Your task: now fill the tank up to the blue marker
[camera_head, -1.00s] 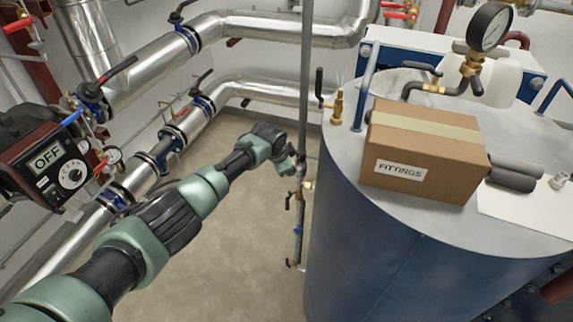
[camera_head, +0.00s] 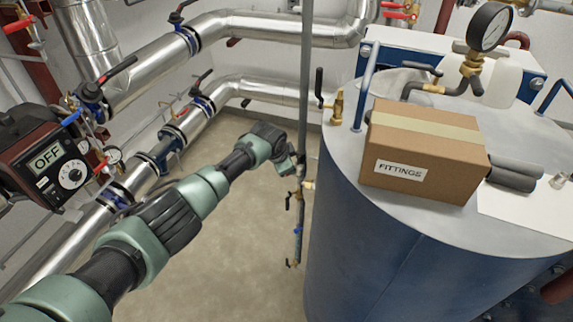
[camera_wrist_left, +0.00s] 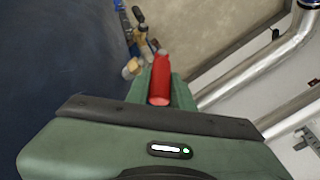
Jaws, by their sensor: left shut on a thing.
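The tank (camera_head: 365,250) is a large blue cylinder with a grey top, on the right in the head view. A thin vertical pipe with brass fittings (camera_head: 300,205) runs down by its left side. A small blue piece on it (camera_head: 298,230) may be the blue marker; I cannot be sure. My left gripper (camera_head: 297,168) is at the brass fittings beside the tank. In the left wrist view it is shut on a red handle (camera_wrist_left: 161,78), with brass fittings (camera_wrist_left: 138,55) just beyond. The handle is hidden in the head view, and no water level shows. My right gripper is out of view.
A cardboard box marked FITTINGS (camera_head: 425,150) and a pressure gauge (camera_head: 489,27) stand on the tank top. A control box reading OFF (camera_head: 50,160) and silver pipes (camera_head: 210,105) are at the left. The floor (camera_head: 235,250) below my arm is clear.

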